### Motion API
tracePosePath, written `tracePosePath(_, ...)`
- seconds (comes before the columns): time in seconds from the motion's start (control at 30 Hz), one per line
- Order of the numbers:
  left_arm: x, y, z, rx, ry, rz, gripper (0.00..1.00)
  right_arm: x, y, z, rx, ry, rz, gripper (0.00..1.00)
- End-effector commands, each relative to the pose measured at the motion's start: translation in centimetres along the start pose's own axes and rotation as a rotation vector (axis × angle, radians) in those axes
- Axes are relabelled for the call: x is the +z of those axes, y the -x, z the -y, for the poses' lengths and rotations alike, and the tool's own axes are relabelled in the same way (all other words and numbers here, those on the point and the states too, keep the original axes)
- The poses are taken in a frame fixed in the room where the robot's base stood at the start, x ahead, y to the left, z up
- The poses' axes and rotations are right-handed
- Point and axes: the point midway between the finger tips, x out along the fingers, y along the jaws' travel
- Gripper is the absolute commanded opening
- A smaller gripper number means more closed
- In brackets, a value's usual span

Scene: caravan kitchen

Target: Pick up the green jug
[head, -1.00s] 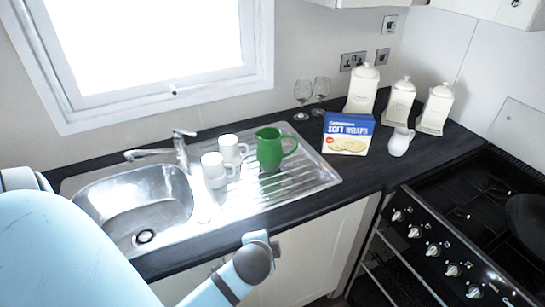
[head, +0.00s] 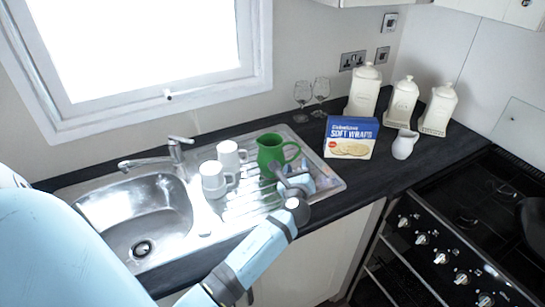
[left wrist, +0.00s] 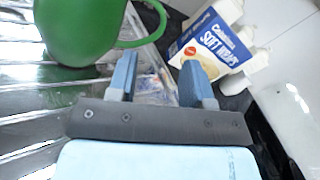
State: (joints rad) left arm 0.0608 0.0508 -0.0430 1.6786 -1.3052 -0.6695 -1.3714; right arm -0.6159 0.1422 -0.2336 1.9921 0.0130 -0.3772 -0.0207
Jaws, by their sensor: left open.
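The green jug (head: 271,151) stands upright on the ribbed steel drainer, with its handle to the right. In the left wrist view the jug (left wrist: 80,30) fills the upper left, its handle (left wrist: 148,28) reaching right above the fingers. My left gripper (head: 293,172) is just in front and to the right of the jug, over the drainer. In the left wrist view its two blue fingers (left wrist: 160,82) are apart with nothing between them, below the handle in the picture. My right gripper is in neither view.
Two white mugs (head: 213,180) stand left of the jug, beside the sink (head: 135,215). A Soft Wraps box (head: 350,138), a small white jug (head: 404,144), cream canisters (head: 403,100) and two wine glasses (head: 302,95) stand on the counter to the right and behind. The hob is at right.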

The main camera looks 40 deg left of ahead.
Motion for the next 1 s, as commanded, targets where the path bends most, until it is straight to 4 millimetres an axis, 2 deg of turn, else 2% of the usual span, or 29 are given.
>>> tracePosePath(0.1,0.1,-2.3,0.0,0.002,-0.001,0.001,0.46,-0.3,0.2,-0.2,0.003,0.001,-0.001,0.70)
tracePosePath(0.37,0.1,-4.4,0.0,0.002,0.002,0.000,0.46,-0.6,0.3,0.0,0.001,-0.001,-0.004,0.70)
tracePosePath(0.7,0.2,-8.9,0.2,0.002,0.001,0.001,0.46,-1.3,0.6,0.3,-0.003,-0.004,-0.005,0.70)
tracePosePath(0.97,0.1,-9.2,0.1,0.002,0.002,0.000,0.46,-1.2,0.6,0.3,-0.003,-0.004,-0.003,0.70)
tracePosePath(1.0,0.1,-9.2,0.1,0.002,0.002,0.000,0.42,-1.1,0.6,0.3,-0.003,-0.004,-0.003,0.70)
